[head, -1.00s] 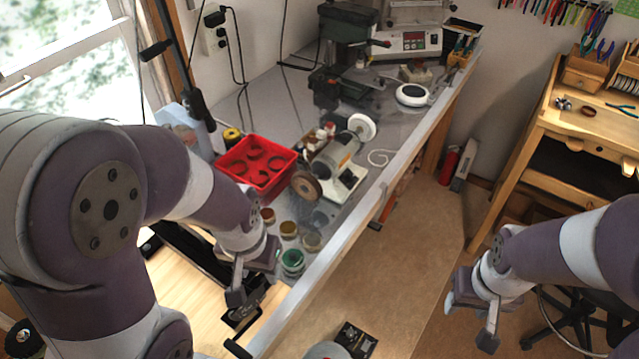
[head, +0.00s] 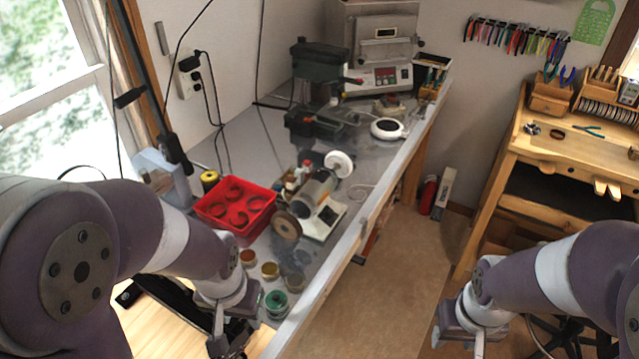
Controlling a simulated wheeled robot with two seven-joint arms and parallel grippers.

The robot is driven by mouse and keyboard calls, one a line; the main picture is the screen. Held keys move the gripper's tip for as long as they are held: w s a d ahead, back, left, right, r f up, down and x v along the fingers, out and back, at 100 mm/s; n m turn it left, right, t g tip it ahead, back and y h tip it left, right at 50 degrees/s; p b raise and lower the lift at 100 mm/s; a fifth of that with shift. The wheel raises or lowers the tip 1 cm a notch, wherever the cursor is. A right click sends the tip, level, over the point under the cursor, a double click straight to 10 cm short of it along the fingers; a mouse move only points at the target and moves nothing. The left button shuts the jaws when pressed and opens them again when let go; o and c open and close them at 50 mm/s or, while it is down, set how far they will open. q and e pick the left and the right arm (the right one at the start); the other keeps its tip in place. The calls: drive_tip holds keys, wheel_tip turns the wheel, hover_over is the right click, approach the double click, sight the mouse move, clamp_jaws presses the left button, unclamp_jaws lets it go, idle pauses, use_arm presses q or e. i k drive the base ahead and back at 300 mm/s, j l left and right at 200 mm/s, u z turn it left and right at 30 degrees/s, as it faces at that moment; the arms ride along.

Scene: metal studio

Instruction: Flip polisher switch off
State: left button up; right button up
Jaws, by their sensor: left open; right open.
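The polisher (head: 316,195) stands on the grey workbench, a grey motor on a white base. It has a brown wheel (head: 285,226) at its near end and a white wheel (head: 340,163) at its far end. The switch is too small to make out; the base front (head: 326,221) faces the bench edge. My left gripper (head: 229,342) is open and empty at the bench's near end, nearer than the polisher and apart from it. My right gripper (head: 457,345) is open over the floor, to the right of the bench and far from the polisher.
A red tray (head: 234,208) sits left of the polisher. Several small jars, one green (head: 276,303), stand between it and my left gripper. A drill press (head: 318,80) and a kiln (head: 376,50) are further back. A wooden bench (head: 560,150) is at right.

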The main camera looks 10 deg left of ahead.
sight(318, 173)
drive_tip(key=l+z, duration=0.9)
drive_tip(key=i+l+z, duration=0.15)
drive_tip(key=l+z, duration=0.3)
drive_tip(key=i+l, duration=0.2)
drive_tip(key=i, duration=0.15)
drive_tip(key=i+l, duration=0.25)
drive_tip(key=i+j+u, duration=0.2)
drive_tip(key=u, duration=0.2)
drive_tip(key=i+u, duration=1)
drive_tip(key=u, duration=0.2)
drive_tip(key=i+u, duration=0.8)
drive_tip(key=i+l+u, duration=0.1)
drive_tip(key=i+u, duration=0.15)
drive_tip(key=u, duration=0.15)
drive_tip(key=i+l+u, duration=0.35)
drive_tip(key=i+u, duration=0.2)
drive_tip(key=u, duration=0.25)
drive_tip(key=i+l+u, duration=0.1)
drive_tip(key=u, duration=0.3)
drive_tip(key=i+l+u, duration=0.15)
drive_tip(key=i+u, duration=0.15)
drive_tip(key=u, duration=0.15)
drive_tip(key=i+l+u, duration=0.15)
drive_tip(key=u, duration=0.25)
